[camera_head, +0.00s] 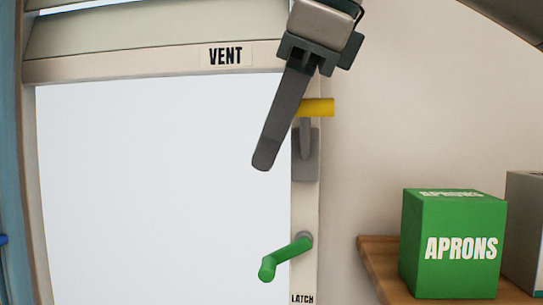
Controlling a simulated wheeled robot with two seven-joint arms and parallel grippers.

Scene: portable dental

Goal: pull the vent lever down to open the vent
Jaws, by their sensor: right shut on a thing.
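The lever with a yellow grip (319,107) sits on a grey mount on the window frame's right side. I take it as the vent lever; the VENT sign (225,56) is on the beam above the pane. Its grip points sideways, with its right end showing. My right gripper (266,158) comes in from the top and slants down to the left. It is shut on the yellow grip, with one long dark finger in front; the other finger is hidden. My left gripper is out of view.
A green handle (286,258) juts out below on the same frame, above a LATCH label (302,299). A green APRONS box (453,245) and a grey box (525,228) stand on a wooden shelf (378,250) at the right. The wall between is clear.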

